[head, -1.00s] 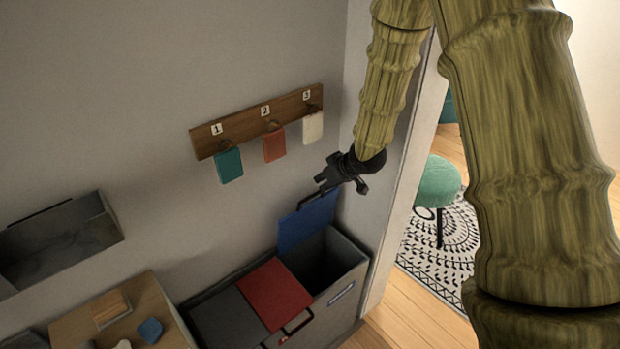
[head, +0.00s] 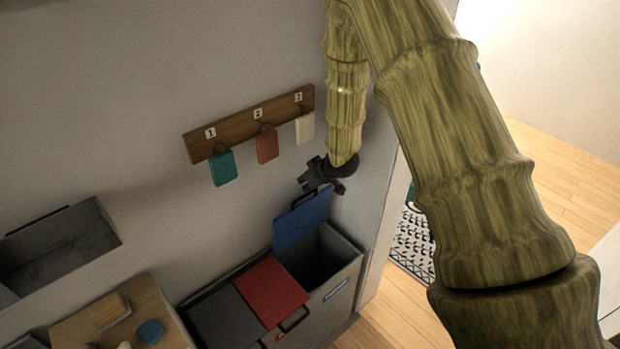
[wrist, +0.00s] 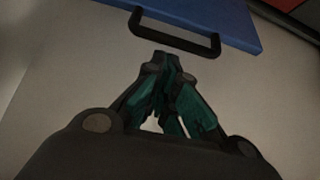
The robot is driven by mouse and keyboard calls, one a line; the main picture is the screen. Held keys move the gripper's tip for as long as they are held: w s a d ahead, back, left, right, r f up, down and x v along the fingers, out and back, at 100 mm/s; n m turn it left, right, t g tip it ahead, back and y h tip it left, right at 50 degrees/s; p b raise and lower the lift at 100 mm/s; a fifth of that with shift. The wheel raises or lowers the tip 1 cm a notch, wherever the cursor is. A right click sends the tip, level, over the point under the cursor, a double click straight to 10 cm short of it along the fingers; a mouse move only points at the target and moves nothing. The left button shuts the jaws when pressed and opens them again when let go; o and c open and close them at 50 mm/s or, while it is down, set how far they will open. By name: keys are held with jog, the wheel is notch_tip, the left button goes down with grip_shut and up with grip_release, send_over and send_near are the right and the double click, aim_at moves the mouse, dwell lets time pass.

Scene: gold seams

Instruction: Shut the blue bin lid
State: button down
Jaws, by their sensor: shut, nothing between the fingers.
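The blue lid (head: 301,220) stands raised, leaning back near the wall, over the open right compartment of the grey bin (head: 341,288). In the wrist view the blue lid (wrist: 215,18) shows at the top with its black handle (wrist: 175,40). My gripper (head: 305,183) is at the raised lid's top edge, on the wall side as far as I can see. In the wrist view my gripper's fingertips (wrist: 166,62) are shut and empty, just short of the black handle. I cannot tell whether they touch it.
A red lid (head: 270,292) and a dark grey lid (head: 228,322) lie shut beside the opening. A hook rail (head: 248,123) with coloured tags hangs on the wall above. A wooden table (head: 75,330) with small items and a grey wall box (head: 62,250) are at left.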

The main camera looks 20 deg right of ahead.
jog(key=shift+x, duration=1)
jog(key=shift+f, duration=0.1)
